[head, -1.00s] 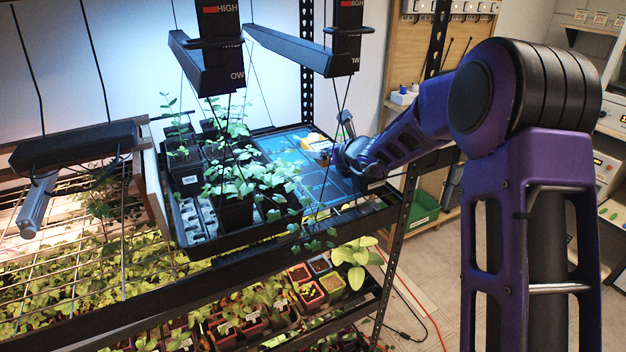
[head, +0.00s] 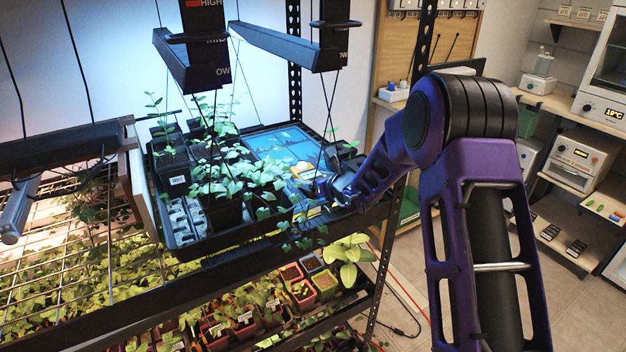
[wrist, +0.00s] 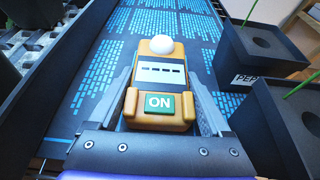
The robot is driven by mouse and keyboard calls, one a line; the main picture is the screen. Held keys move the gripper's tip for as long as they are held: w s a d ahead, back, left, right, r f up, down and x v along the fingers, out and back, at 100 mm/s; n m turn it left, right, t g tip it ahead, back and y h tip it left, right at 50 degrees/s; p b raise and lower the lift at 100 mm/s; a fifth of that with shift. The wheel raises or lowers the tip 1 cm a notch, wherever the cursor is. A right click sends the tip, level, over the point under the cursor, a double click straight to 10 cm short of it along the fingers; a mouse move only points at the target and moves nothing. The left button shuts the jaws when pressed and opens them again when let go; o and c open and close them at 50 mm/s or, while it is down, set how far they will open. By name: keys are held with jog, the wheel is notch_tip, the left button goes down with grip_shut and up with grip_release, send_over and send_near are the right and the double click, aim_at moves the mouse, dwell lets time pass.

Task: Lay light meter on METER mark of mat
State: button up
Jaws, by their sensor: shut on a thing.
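The light meter (wrist: 158,108) is yellow-orange with a white dome, a small display and a green ON label. My gripper (wrist: 160,92) is shut on it, one finger on each side, in the wrist view. In the head view my gripper (head: 318,186) is over the near right part of the tray, and the meter (head: 302,169) shows small at its tip. I cannot make out the METER mark, or whether the meter touches the mat.
Black pots stand close at the right in the wrist view, one labelled PEP (wrist: 258,62). Leafy seedlings (head: 225,165) crowd the tray's left half. Lamp bars (head: 285,45) hang on cords above the tray (head: 200,247). A rack post (head: 293,60) stands behind.

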jog(key=shift+f+b, duration=0.15)
jog(key=shift+b, duration=0.15)
jog(key=o, duration=1.4)
jog(key=shift+o, duration=0.2)
jog(key=shift+r+p, duration=0.2)
jog(key=shift+p, duration=0.1)
jog(key=shift+s+d+r, duration=0.1)
jog(key=shift+s+d, duration=0.05)
jog(key=v, duration=1.1)
jog(key=shift+s+d, duration=0.15)
jog(key=shift+s, duration=0.05)
